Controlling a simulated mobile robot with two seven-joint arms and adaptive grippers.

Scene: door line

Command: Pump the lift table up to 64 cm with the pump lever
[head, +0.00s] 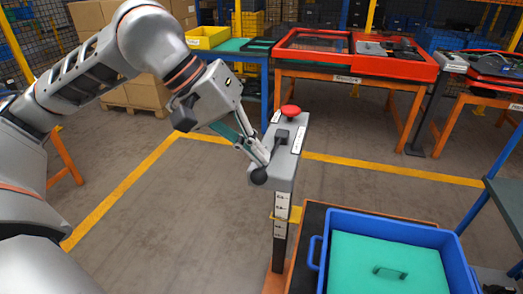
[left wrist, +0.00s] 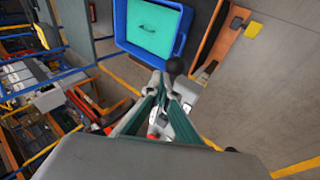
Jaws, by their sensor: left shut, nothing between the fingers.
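The pump lever's black ball knob (head: 259,176) sticks out at the front of a grey pump head (head: 287,150) with a red mushroom button (head: 290,111) on top. My left gripper (head: 262,161) is shut and empty, its tips just above the knob; I cannot tell if they touch it. In the left wrist view the knob (left wrist: 175,66) is just beyond the closed fingertips (left wrist: 162,82). A scale with a yellow marker (head: 285,216) runs down the post; its figures are too small to read surely. The lift table (head: 313,218) has a dark top with an orange edge.
A blue crate (head: 318,255) with a teal panel and handle inside stands on the lift table. Orange-legged benches with red trays (head: 350,80) stand behind. Cartons (head: 140,95) are at the back left. Floor left of the post is clear.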

